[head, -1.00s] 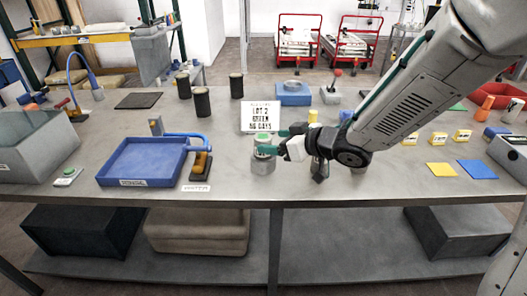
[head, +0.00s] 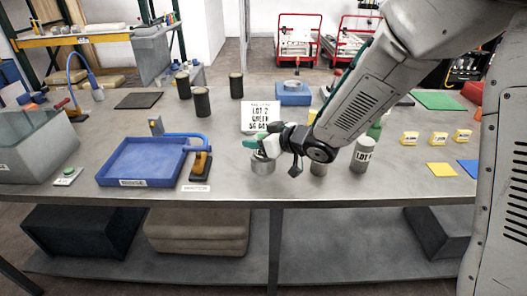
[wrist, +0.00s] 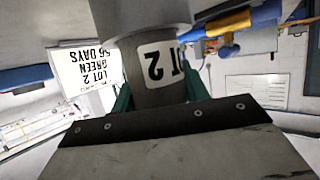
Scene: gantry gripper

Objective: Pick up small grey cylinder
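A small grey cylinder (wrist: 156,72) with a white "LOT 2" label fills the middle of the upside-down wrist view. It meets a wider grey round part (wrist: 145,15), lower in the world. In the head view the wide grey piece (head: 263,168) stands near the table's front edge, with my gripper (head: 258,148) right over it. In the wrist view one green finger is on each side of the cylinder, close against its outline. The fingers are partly hidden behind it, so I cannot tell whether they press on it.
A "LOT 2 GREEN 56 DAYS" sign (head: 261,116) stands just behind. To the right stand a labelled grey cylinder (head: 363,158) and another grey one (head: 319,168) partly behind my arm. A blue tray (head: 142,163) lies left.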

